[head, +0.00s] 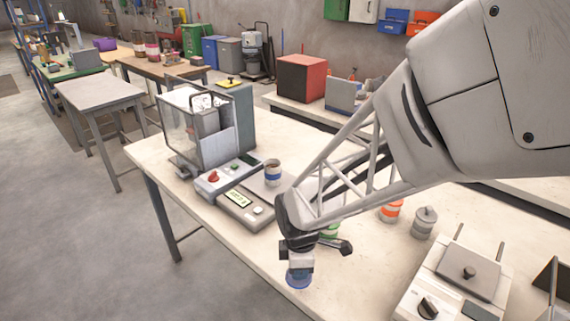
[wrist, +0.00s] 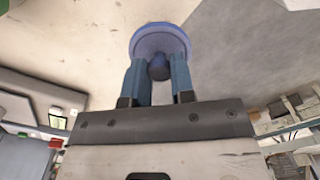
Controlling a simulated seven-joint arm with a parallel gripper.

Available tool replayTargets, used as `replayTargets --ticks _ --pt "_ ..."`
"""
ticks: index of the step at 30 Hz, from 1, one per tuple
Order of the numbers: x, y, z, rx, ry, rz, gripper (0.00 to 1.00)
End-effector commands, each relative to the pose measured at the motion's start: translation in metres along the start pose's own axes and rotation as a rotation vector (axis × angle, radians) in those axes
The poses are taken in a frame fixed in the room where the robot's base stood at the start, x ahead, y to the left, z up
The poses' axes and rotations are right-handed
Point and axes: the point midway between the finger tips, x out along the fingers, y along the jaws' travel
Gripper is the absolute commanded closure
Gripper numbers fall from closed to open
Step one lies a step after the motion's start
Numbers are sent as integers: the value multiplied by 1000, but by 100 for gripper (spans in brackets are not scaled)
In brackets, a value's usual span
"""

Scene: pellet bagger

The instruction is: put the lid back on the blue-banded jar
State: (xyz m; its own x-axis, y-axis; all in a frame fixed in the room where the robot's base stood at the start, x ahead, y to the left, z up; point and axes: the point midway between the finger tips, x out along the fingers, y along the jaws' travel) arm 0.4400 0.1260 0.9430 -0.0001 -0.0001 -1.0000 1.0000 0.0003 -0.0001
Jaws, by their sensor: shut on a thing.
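The blue-banded jar (head: 272,173) stands upright and without a lid on the weighing device at the middle of the bench. Dark contents show in its mouth. My gripper (head: 298,268) is shut on a blue lid (head: 298,281), in front of the jar and to its right in the head view, apart from it. In the wrist view the fingers of my gripper (wrist: 159,72) pinch the knob of the blue lid (wrist: 160,38). The jar does not show clearly in the wrist view.
The scale (head: 245,208) and a clear-sided machine (head: 200,130) stand left of my gripper. A green-banded jar (head: 330,231), an orange-banded jar (head: 390,211) and a grey jar (head: 424,223) are to the right, beside a white appliance (head: 458,275). The bench's front edge is close to the lid.

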Motion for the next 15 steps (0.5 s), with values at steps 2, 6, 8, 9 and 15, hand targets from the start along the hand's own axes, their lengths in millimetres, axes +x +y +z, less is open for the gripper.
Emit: replayTargets --ticks 2,6,8,9,15 --pt "0 0 0 0 0 0 99" --pt "-2 4 -1 0 0 1 99" --pt "-4 9 -2 0 0 1 99" --pt "-5 12 -3 0 0 1 99" --pt "-19 48 -10 1 0 1 99"
